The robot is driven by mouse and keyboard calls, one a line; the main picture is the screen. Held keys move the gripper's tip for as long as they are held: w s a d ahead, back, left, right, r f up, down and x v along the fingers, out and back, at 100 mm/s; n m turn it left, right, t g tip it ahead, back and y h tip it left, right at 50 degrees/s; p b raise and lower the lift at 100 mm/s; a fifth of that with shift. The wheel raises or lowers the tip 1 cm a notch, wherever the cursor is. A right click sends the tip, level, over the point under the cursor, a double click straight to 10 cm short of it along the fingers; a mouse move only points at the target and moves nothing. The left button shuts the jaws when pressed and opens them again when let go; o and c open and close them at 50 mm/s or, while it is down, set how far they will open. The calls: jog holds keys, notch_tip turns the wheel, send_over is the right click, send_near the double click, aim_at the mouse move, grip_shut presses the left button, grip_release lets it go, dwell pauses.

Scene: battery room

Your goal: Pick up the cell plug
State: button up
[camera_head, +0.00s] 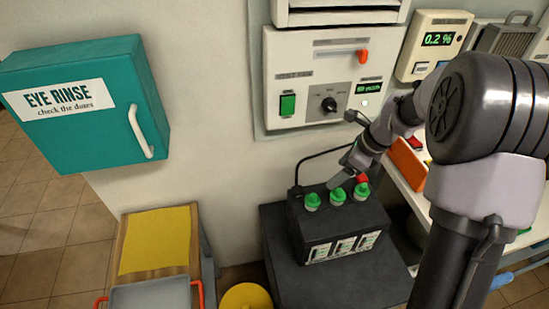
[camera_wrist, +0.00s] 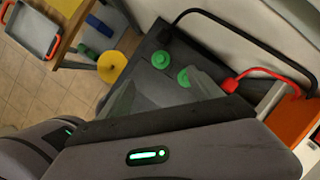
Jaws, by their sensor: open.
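Three green cell plugs stand in a row on top of a dark battery (camera_head: 330,228): left (camera_head: 312,202), middle (camera_head: 337,196) and right (camera_head: 361,191). My gripper (camera_head: 343,172) is open just above and behind the middle and right plugs in the head view. In the wrist view, my gripper's fingers (camera_wrist: 160,84) are spread. Two green plugs show there, one farther off (camera_wrist: 161,60) and one (camera_wrist: 184,77) close to the right finger. The third plug is hidden there. Nothing is visibly held.
A black cable and a red lead (camera_wrist: 250,77) attach at the battery top, near my gripper. A charger panel (camera_head: 325,85) is on the wall behind. A wooden stand with a yellow mat (camera_head: 160,240) and grey tray (camera_head: 150,294) is at left. A yellow round object (camera_head: 245,297) lies on the floor.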

jog(key=b, duration=0.5)
send_near(314, 195)
notch_tip(314, 195, down, 5)
jog(key=w, duration=0.1)
jog(key=shift+m, duration=0.3)
jog(key=a+f+b, duration=0.1)
jog(key=f, duration=0.1)
jog(key=w+a+f+b, duration=0.1)
jog(key=a+f, duration=0.1)
jog(key=f, duration=0.1)
jog(key=shift+w+a, duration=0.1)
jog(key=shift+a, duration=0.05)
jog(key=shift+r, duration=0.15)
jog(key=shift+c, duration=0.7)
jog(key=c, duration=1.3)
